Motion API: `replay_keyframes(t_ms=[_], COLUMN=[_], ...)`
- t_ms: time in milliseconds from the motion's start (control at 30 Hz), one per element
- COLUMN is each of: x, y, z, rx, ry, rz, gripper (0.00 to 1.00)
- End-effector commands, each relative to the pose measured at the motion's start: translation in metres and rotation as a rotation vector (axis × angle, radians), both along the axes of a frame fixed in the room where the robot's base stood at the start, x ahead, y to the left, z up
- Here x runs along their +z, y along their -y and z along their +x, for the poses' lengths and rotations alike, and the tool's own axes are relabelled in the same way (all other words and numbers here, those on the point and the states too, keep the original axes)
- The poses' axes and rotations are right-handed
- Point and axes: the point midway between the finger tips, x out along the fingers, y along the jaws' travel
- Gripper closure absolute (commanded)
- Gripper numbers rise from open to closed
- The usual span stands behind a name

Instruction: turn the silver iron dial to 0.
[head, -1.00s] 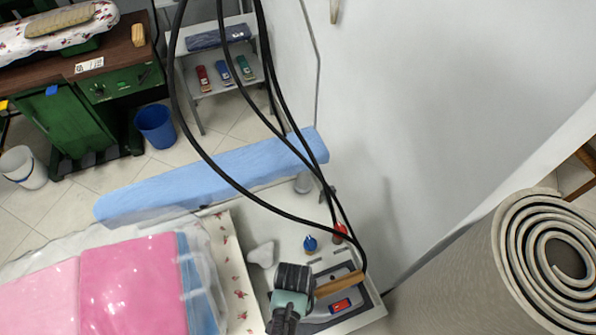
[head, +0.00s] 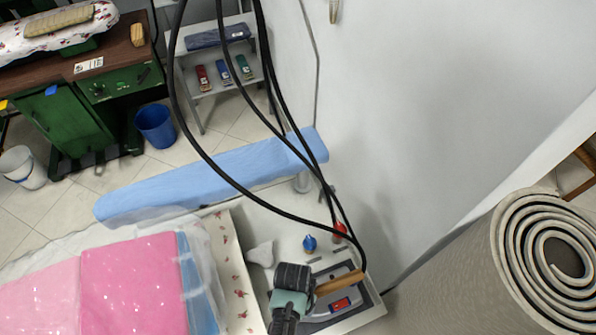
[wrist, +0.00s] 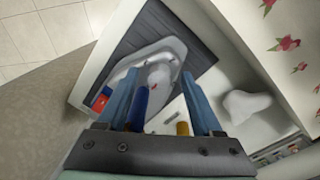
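The silver iron (wrist: 176,50) lies on a dark grey rest (wrist: 140,38) in the wrist view. A pale rounded part with a small red mark (wrist: 153,89) shows on it between my fingertips; I cannot read any number or dial setting. In the head view the iron's wooden handle (head: 341,283) shows beside my gripper (head: 291,298), which hides much of the iron. In the wrist view my gripper (wrist: 159,80) has its two blue fingers apart, above the iron. A dark blue piece and a yellow-brown piece show between the fingers; I cannot tell what they are.
A red switch (head: 341,304) is beside the iron. A blue bottle (head: 310,244) and a red one (head: 340,231) stand behind, with black cables hanging close. A rolled mat (head: 510,270) stands right.

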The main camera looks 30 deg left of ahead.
Motion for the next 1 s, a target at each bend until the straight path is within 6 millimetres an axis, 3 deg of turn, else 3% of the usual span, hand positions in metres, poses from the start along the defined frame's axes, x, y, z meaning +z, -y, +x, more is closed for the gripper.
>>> replay_keyframes(t_ms=[200,367,800,1000], x=[0.002,0.018,0.098,0.123], y=[0.0,-0.001,-0.005,-0.006], z=[0.0,0.001,0.001,0.001], rx=[-0.001,-0.001,-0.001,0.0], ry=[0.0,0.003,0.004,0.002], rz=[0.001,0.002,0.002,0.001], gripper=[0.33,0.33,0.33,0.33])
